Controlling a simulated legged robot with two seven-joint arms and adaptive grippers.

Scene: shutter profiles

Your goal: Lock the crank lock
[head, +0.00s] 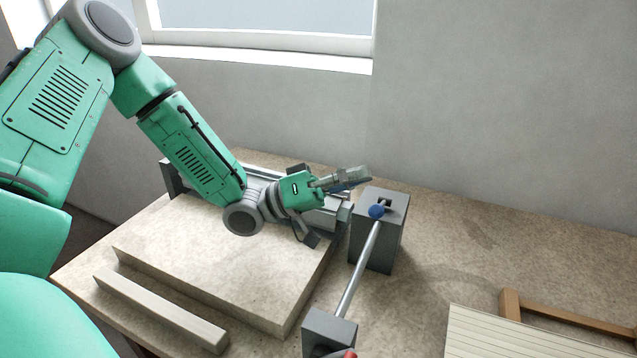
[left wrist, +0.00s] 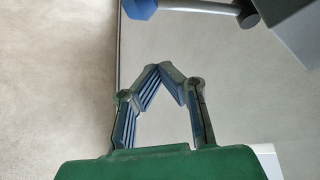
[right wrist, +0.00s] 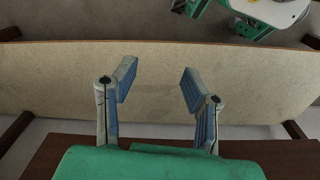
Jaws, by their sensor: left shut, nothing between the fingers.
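The crank lock has a long metal rod (head: 360,268) running between a far grey block (head: 383,240) and a near grey block (head: 330,328). A blue knob (head: 377,211) sits by the top of the far block, and a red tip (head: 350,354) shows at the bottom edge. The left wrist view shows a blue knob (left wrist: 140,8) and part of a grey block (left wrist: 285,30). My left gripper (head: 362,178) is shut and empty, just above and left of the far block, apart from the knob. My right gripper (right wrist: 157,78) is open and empty, seen only in its own wrist view.
A thick pale board (head: 220,255) lies left of the crank, with a metal rail behind it and a light bar (head: 160,308) in front. A slatted panel (head: 530,335) and wooden frame (head: 560,318) lie at the right. The table between is clear.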

